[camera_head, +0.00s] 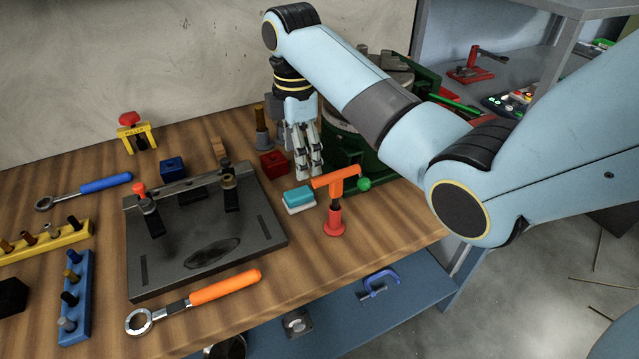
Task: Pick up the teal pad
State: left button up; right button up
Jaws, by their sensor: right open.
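The teal pad (298,195) lies on the wooden bench top, with a white layer under it. It sits right of the dark grey fixture plate (190,268) and just left of an orange toggle clamp (335,205). My right gripper (308,172) hangs down with its fingers pointing at the bench. It is open and appears empty. Its fingertips are just behind and above the pad, and I cannot tell the exact gap. My left gripper is not in view.
A dark red block (273,164) stands left of the gripper. A green machine (385,165) stands close on its right. An orange-handled wrench (205,299) lies at the front edge. Bare wood lies in front of the pad.

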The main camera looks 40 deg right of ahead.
aim_at(299, 192)
jog(key=f, duration=0.2)
jog(key=shift+a+f, duration=0.2)
jog(key=shift+f, duration=0.2)
jog(key=shift+w+a+f, duration=0.1)
jog(key=shift+a+f, duration=0.05)
jog(key=shift+f, duration=0.35)
jog(key=shift+w+a+f, duration=0.1)
jog(key=shift+a+f, duration=0.05)
jog(key=shift+f, duration=0.35)
jog(key=shift+s+d+f, duration=0.1)
jog(key=shift+d+f, duration=0.05)
jog(key=shift+f, duration=0.15)
notch_tip(299, 192, down, 5)
jog(key=shift+s, duration=0.1)
jog(key=c, duration=1.2)
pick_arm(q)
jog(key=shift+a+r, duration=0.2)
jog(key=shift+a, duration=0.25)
pick_arm(e)
notch_tip(299, 192, up, 10)
jog(key=shift+r, duration=0.1)
jog(key=shift+c, duration=0.2)
